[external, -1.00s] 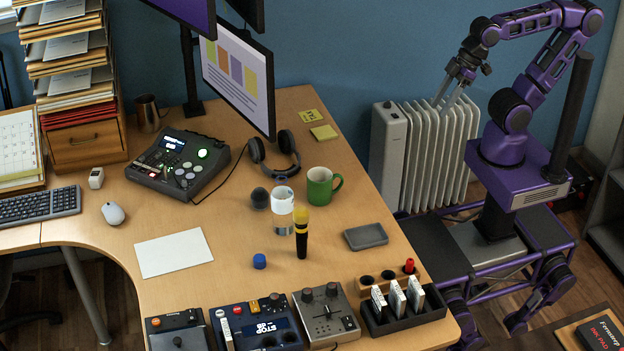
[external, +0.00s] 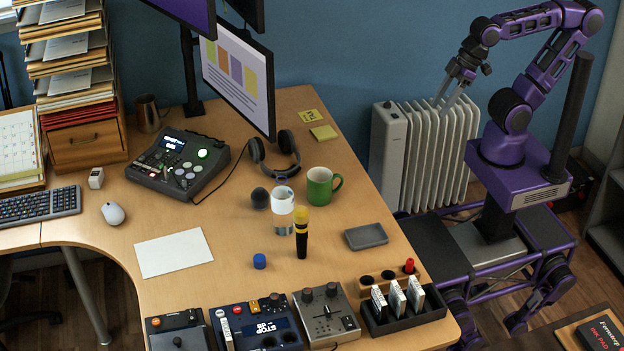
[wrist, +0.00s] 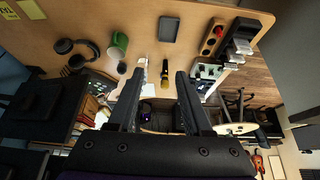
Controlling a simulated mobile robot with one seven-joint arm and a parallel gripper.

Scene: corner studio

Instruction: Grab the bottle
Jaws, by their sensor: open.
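The bottle (external: 283,219) stands upright on the desk, white and clear with a blue-grey top. It also shows in the wrist view (wrist: 142,70), small and just past the fingertips. A black microphone with a yellow head (external: 301,235) stands right in front of it and hides part of its lower right side. My gripper (external: 455,92) is open and empty, in the air in front of the white radiator, well to the right of the desk. In the wrist view its two fingers (wrist: 160,75) are spread apart with nothing between them.
A green mug (external: 320,187) and headphones (external: 275,152) stand behind the bottle. A dark ball (external: 260,198) is at its left, a grey tray (external: 366,236) at its right. A blue cap (external: 260,261) lies nearer. A monitor (external: 238,80) overhangs the back.

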